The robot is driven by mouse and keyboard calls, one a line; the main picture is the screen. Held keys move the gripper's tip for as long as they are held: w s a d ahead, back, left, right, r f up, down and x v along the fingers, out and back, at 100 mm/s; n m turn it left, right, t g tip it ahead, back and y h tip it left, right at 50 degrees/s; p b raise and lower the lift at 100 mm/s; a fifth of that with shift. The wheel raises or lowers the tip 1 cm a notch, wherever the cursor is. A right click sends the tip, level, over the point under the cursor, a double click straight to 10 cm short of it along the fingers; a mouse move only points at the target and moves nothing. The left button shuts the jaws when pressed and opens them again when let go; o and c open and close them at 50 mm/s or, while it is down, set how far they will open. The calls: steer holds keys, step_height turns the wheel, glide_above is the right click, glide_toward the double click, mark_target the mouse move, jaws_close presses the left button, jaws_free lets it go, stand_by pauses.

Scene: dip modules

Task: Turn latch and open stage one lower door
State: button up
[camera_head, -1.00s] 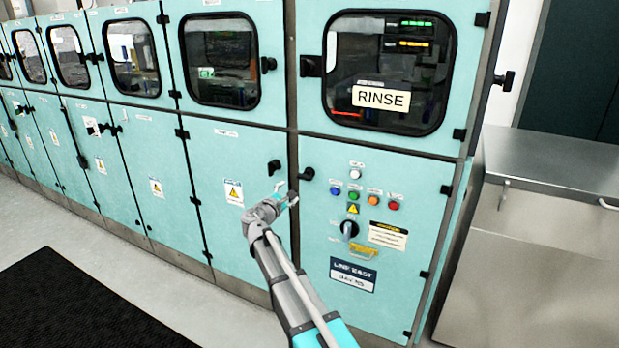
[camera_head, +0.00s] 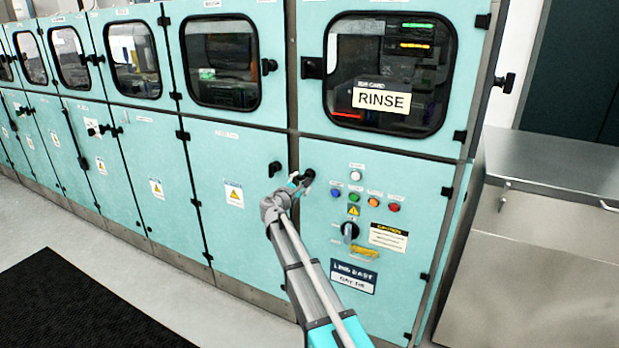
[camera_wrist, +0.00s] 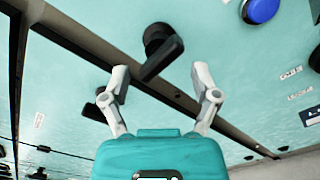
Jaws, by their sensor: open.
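The teal lower door (camera_head: 410,275) under the RINSE window is shut flush with the cabinet front. Its black turn latch (camera_head: 307,174) is at its upper left edge, partly hidden by my gripper (camera_head: 298,181). In the wrist view the latch (camera_wrist: 160,48) has a round hub and a slanted handle pointing toward the space between my fingers. My gripper (camera_wrist: 159,78) is open, with one finger on each side of the handle. Gaps appear on both sides; contact cannot be told.
The neighbouring lower door (camera_head: 225,165) has its own black latch (camera_head: 274,169) close by on the left. Coloured buttons (camera_head: 365,197), a rotary switch (camera_head: 349,231) and a yellow handle (camera_head: 371,252) are on the door front. A steel cabinet (camera_head: 540,240) stands right; a black mat (camera_head: 80,305) lies left.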

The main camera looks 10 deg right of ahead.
mark_target(309, 176)
steer(key=shift+x, duration=2.6)
jaws_close()
steer(key=shift+d, duration=0.1)
steer(key=shift+s, duration=0.2)
